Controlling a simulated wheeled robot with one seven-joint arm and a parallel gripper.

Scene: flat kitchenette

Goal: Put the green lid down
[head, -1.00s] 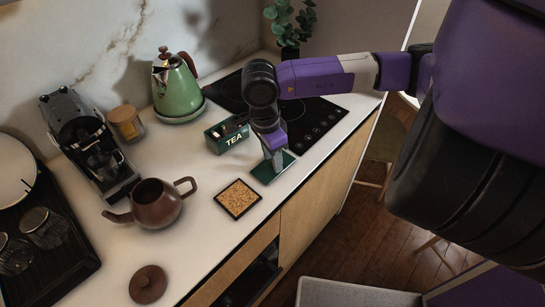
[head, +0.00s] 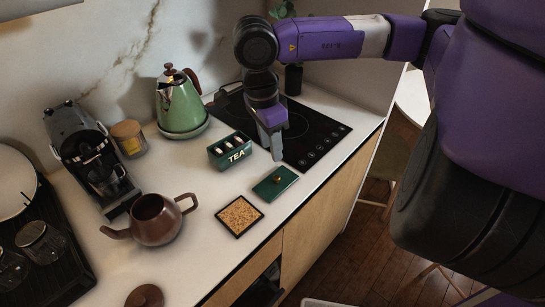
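The green lid (head: 276,184), square with a small brass-coloured knob, lies flat on the white counter near its front edge. My gripper (head: 276,156) is above and behind the lid in the picture and apart from it. It points down and holds nothing that I can see; its finger gap is too small to make out. The green TEA box (head: 230,151) stands open just left of my gripper, with several pale items inside.
A cork trivet (head: 240,216) lies left of the lid. A brown teapot (head: 156,220), a green kettle (head: 181,103) and a coffee machine (head: 89,153) stand further left. A black cooktop (head: 308,141) is behind. The counter's front edge is close to the lid.

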